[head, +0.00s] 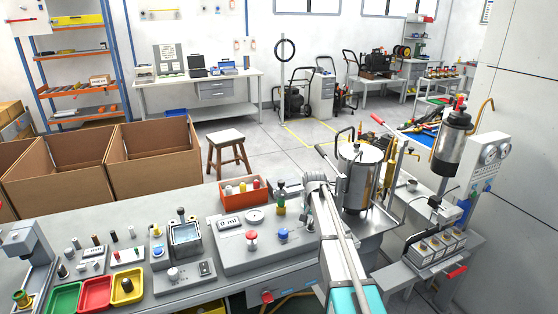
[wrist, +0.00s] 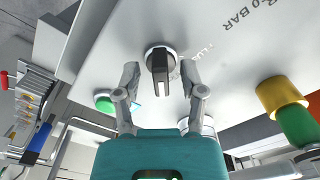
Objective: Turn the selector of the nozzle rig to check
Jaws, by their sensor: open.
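In the wrist view, a black selector knob (wrist: 160,66) on a round light base sits on a pale panel (wrist: 230,75) printed with "BAR" and other lettering, partly hidden. My gripper (wrist: 160,76) is open and empty, with one finger on each side of the knob and gaps on both sides. How far the fingertips stand above the panel is hard to tell. In the head view, my arm reaches over the right end of the grey rig box (head: 228,243). It hides that part of the bench, and the fingers cannot be made out there.
A green button (wrist: 103,102) is beside my left finger in the wrist view. A yellow and green cylinder (wrist: 283,95) stands at the right. In the head view, a steel tank (head: 357,180) is close right of my arm, and a red tray (head: 243,197) lies behind the rig.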

